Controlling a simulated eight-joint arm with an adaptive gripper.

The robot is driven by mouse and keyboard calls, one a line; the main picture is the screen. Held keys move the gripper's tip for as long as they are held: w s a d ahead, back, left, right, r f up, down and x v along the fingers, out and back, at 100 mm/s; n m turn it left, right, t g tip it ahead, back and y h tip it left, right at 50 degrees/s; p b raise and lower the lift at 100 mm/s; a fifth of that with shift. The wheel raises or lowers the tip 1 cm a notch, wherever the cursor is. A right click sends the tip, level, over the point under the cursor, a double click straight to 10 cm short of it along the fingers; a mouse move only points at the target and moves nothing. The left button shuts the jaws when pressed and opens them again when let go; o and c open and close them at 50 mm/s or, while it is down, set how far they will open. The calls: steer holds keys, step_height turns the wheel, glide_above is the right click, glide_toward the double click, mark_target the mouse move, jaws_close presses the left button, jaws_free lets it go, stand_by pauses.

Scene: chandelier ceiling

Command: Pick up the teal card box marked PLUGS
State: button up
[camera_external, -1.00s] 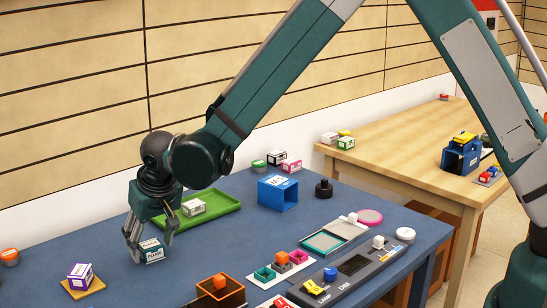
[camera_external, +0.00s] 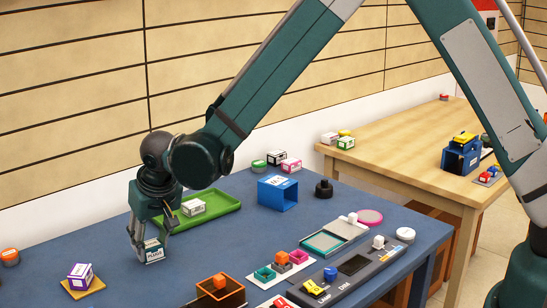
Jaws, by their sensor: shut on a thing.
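The teal and white card box marked PLUGS (camera_external: 154,251) is at the left of the blue table, and its label is only partly readable. My gripper (camera_external: 152,240) points down over it, with its fingers closed on the box. The fingers hide part of the box's sides and top. The box looks to be at table level; I cannot tell whether it touches the surface.
A green tray (camera_external: 225,209) with a white box (camera_external: 193,207) lies just behind my gripper. A purple and white box (camera_external: 80,274) sits on an orange mat (camera_external: 97,285) at the left front. An orange bin (camera_external: 232,298) stands to the right front. Blue table between is clear.

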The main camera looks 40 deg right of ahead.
mark_target(151, 245)
steer(key=shift+r, duration=0.1)
step_height(151, 245, up, 10)
steer(key=p, duration=0.1)
stand_by(0.6)
